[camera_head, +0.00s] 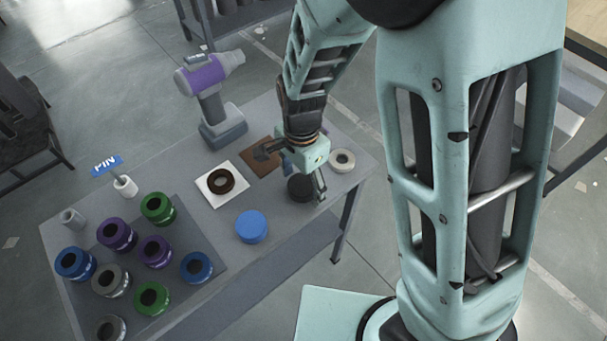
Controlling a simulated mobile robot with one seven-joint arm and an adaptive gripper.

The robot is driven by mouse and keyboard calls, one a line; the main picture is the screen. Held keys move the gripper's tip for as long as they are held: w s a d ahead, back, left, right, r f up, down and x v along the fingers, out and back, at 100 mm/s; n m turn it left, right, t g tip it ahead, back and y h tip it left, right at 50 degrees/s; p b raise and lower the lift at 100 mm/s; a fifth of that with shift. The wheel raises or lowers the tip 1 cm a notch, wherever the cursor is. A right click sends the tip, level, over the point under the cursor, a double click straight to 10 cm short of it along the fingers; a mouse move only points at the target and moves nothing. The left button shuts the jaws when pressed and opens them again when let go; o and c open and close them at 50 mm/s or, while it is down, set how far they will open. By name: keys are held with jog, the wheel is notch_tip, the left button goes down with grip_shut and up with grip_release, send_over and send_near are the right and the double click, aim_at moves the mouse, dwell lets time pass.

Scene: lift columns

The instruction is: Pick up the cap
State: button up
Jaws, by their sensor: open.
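My gripper (304,178) is open, pointing down over the right part of the grey table (216,250). A dark round piece (299,188), possibly a cap, sits at its fingertips, partly hidden by a finger. I cannot tell whether the fingers touch it. A blue round cap-like piece (251,227) lies on the table, in front and to the left of the gripper, clear of it. Which piece is the cap is not certain from this view.
A white square with a brown ring (221,181), a brown plate (262,157) and a pale ring (342,160) lie near the gripper. A purple-grey power tool (213,100) stands behind. Several coloured cylinders stand on a dark mat (205,240) at left.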

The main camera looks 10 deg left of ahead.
jog(key=shift+c, duration=0.5)
jog(key=c, duration=1.2)
jog(key=shift+c, duration=0.2)
jog(key=shift+r, duration=0.2)
